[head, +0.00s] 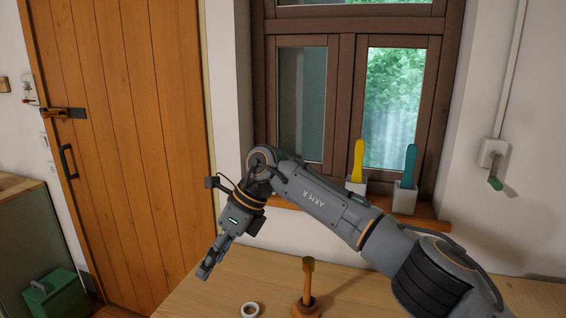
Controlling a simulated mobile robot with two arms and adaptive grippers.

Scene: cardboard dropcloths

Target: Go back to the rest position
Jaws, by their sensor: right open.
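My right gripper (207,268) hangs at the left end of my right arm, pointing down and to the left. It appears over the left edge of the wooden table (195,300), and nothing shows between its fingers. Its jaws are seen from the side and look open. My right arm reaches in from the lower right and crosses in front of the window. My left gripper is not in view.
A yellow-handled tool (358,160) and a teal-handled tool (408,165) stand in white holders on the windowsill. A green box (57,296) sits at lower left, near a wooden door (125,130).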

